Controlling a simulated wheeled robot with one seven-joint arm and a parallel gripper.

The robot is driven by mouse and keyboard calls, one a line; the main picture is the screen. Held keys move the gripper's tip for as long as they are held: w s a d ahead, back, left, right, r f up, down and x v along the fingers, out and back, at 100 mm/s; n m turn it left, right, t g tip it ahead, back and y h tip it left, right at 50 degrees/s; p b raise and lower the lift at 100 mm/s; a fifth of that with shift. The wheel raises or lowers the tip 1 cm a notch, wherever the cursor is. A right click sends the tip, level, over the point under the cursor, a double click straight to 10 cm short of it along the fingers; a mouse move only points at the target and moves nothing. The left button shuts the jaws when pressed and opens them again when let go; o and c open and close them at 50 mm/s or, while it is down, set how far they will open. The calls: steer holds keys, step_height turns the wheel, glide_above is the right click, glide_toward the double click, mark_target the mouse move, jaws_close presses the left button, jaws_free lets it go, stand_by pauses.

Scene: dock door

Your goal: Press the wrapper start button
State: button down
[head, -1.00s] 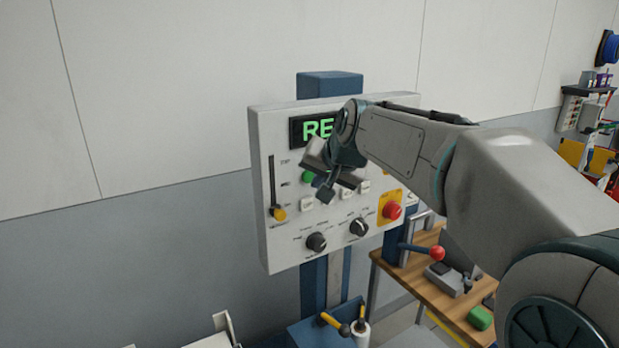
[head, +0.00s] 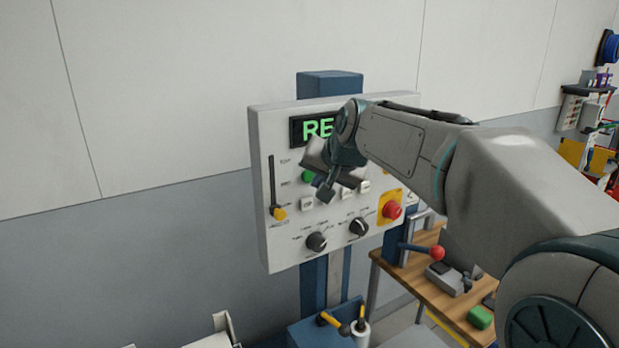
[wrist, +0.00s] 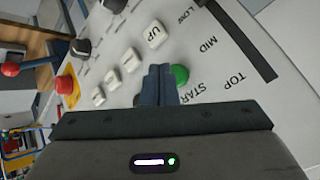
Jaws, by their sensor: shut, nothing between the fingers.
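The control panel (head: 290,243) is a pale box on a blue post. Its green start button (head: 308,177) shows just left of my gripper (head: 323,194) in the head view, partly covered by it. In the wrist view the green button (wrist: 180,75), with the label START beside it, lies just right of my gripper's fingertips (wrist: 159,70). My gripper is shut and empty, its fingers pointing toward the panel. I cannot tell whether the fingertips touch the panel or the button's edge.
A white UP button (wrist: 155,34) and other white buttons sit near the fingers. A red stop button (head: 392,210) on yellow, two black knobs (head: 317,242) and a slider with a yellow handle (head: 279,214) share the panel. A wooden bench (head: 449,311) stands at right.

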steer(key=shift+w, duration=0.1)
stand_by(0.6)
steer(key=shift+w+a, duration=0.2)
steer(key=shift+w, duration=0.05)
steer(key=shift+w+a+p, duration=0.3)
steer(key=shift+w+p, duration=0.05)
steer(key=shift+w, duration=0.05)
stand_by(0.8)
steer(key=shift+s+d, duration=0.1)
steer(key=shift+s+d+b, duration=0.4)
steer(key=shift+s+b, duration=0.15)
steer(key=shift+s, duration=0.1)
steer(key=shift+d, duration=0.1)
